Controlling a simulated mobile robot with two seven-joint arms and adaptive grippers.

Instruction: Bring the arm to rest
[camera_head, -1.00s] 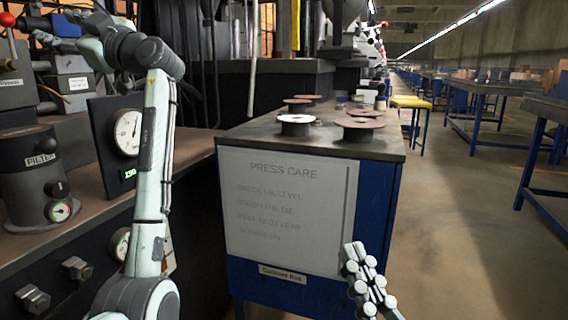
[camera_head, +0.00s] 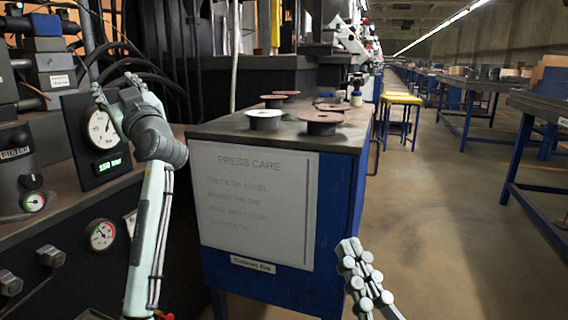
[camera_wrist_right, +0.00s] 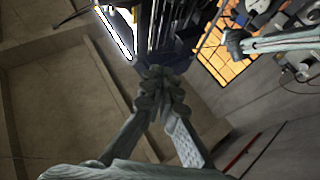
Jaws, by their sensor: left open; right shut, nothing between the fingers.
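My left arm (camera_head: 152,235) rises from the bottom left in the head view. Its gripper (camera_head: 114,84) is open and empty, in front of the panel with the pressure gauge (camera_head: 102,129). I cannot tell whether it touches the panel. My right gripper (camera_head: 352,246) shows at the bottom of the head view, right of the blue bench (camera_head: 338,215) and over the floor. In the right wrist view the same gripper (camera_wrist_right: 163,78) is shut, with its fingers together and nothing between them.
Several flap discs lie on the bench top, among them a brown one (camera_head: 321,121) and a white-topped one (camera_head: 264,119). A press care sign (camera_head: 258,205) is on the bench front. The aisle floor (camera_head: 440,230) to the right is clear. A worktable (camera_head: 530,105) stands at far right.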

